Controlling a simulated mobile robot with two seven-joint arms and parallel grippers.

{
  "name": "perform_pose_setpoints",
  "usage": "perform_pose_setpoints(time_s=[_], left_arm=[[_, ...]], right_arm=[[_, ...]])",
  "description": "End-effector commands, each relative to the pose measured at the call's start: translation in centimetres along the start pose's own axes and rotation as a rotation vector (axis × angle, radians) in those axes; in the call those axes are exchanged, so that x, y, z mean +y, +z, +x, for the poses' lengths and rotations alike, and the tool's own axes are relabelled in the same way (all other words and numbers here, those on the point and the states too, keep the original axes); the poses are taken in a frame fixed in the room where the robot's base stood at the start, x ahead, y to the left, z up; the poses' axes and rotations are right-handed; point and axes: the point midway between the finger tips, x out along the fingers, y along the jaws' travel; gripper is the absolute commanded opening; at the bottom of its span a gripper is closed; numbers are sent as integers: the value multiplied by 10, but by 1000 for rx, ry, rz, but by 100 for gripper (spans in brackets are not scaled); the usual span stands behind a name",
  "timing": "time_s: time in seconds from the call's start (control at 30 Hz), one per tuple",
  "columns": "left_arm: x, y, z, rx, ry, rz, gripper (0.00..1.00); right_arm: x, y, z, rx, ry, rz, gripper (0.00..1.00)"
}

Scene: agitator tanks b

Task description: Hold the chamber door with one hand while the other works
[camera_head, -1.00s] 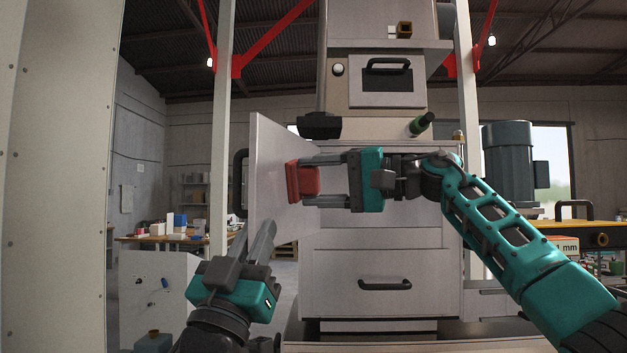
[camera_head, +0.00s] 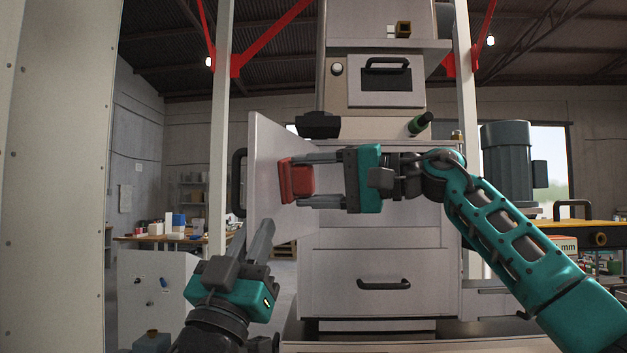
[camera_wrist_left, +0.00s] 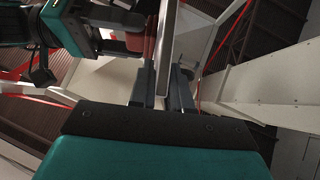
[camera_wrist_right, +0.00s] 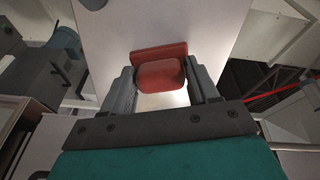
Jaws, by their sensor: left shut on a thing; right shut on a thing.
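The chamber door (camera_head: 268,150) is a pale grey panel standing open, with a dark handle (camera_head: 239,180) on its far side. My left gripper (camera_head: 262,238) is shut on the door's lower edge; in the left wrist view the door edge (camera_wrist_left: 167,45) runs between its fingers (camera_wrist_left: 163,88). My right gripper (camera_head: 318,180) is shut on a red block (camera_head: 297,181) at the inner face of the door. In the right wrist view the red block (camera_wrist_right: 161,72) sits between the two fingers, close to the panel. Whether the block is fixed to the door cannot be told.
The grey cabinet (camera_head: 380,260) stands behind, with a drawer handle (camera_head: 384,284) low down and a small hatch (camera_head: 387,82) above. A tall pale panel (camera_head: 55,180) closes off the left.

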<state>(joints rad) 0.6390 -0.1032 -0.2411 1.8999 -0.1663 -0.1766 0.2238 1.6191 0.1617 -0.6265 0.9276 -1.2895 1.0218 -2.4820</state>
Motion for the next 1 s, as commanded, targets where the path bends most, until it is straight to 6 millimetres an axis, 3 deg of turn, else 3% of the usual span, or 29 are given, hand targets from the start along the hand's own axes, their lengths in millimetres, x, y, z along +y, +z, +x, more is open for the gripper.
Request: perform_pose_setpoints(time_s=[1.0], left_arm=[[1,-4,3,9,2,3,0]], right_arm=[[-20,68,3,-4,1,-4,35]])
